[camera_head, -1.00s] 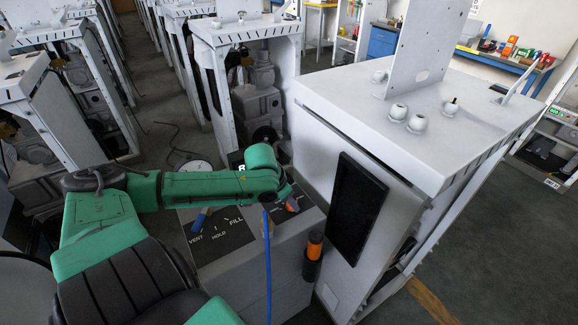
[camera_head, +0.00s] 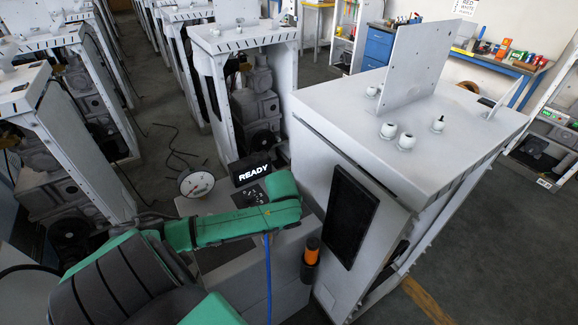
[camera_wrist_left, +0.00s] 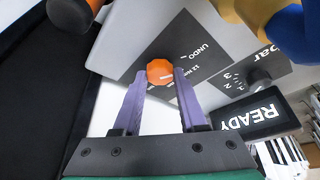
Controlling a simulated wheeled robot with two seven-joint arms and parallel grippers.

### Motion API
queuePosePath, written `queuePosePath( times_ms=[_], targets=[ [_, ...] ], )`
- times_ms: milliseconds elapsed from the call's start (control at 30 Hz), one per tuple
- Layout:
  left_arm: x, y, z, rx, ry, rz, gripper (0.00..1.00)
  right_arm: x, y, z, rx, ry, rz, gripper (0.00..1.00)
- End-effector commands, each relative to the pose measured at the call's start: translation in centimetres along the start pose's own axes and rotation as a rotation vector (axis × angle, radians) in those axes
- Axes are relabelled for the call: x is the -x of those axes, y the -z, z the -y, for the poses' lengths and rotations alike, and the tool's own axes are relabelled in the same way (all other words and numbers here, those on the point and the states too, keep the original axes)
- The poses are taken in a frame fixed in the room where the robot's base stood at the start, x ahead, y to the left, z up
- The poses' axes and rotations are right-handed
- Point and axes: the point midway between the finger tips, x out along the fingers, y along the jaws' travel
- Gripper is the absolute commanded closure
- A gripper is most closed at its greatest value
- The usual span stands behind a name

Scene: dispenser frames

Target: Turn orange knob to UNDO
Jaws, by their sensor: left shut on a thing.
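The orange knob (camera_wrist_left: 160,71) stands on a dark label panel in the left wrist view. The word UNDO (camera_wrist_left: 191,47) is printed up and right of it, and another partly hidden label starting "12" is to the right. My left gripper (camera_wrist_left: 162,76) has its two purple fingers on either side of the knob, shut on it. A pale line shows on the knob's lower right; its exact setting is hard to tell. In the head view my green left arm covers the knob and the gripper. My right gripper is not in view.
A READY display (camera_head: 254,173) and a round gauge (camera_head: 197,181) stand behind my arm. A black selector knob (camera_wrist_left: 258,79) is near the orange knob. A black and orange cylinder (camera_head: 311,253) hangs on the grey box. A large white cabinet (camera_head: 400,130) stands at the right.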

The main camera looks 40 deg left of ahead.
Motion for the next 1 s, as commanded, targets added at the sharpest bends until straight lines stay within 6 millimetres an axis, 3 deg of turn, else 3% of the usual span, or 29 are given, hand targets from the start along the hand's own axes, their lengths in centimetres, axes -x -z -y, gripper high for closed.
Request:
queuePosePath(
  times_ms=[433,467,500,533,867,1000],
  targets=[
    [-0.3,-0.5,0.0,0.01,0.005,0.014,1.0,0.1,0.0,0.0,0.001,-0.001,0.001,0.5],
    [-0.3,-0.5,0.0,0.01,0.005,0.014,0.51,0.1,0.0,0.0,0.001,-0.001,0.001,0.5],
    [-0.3,-0.5,0.0,0.009,0.005,0.013,0.36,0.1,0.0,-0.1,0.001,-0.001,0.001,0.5],
    [-0.2,-0.5,0.0,0.009,0.005,0.012,0.29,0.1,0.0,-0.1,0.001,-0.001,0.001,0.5],
    [0.1,-0.2,0.0,0.009,0.004,0.005,0.29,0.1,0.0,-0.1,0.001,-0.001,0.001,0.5],
    [1.6,-0.2,0.0,0.008,0.002,0.004,0.29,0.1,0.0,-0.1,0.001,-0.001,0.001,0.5]
  ],
)
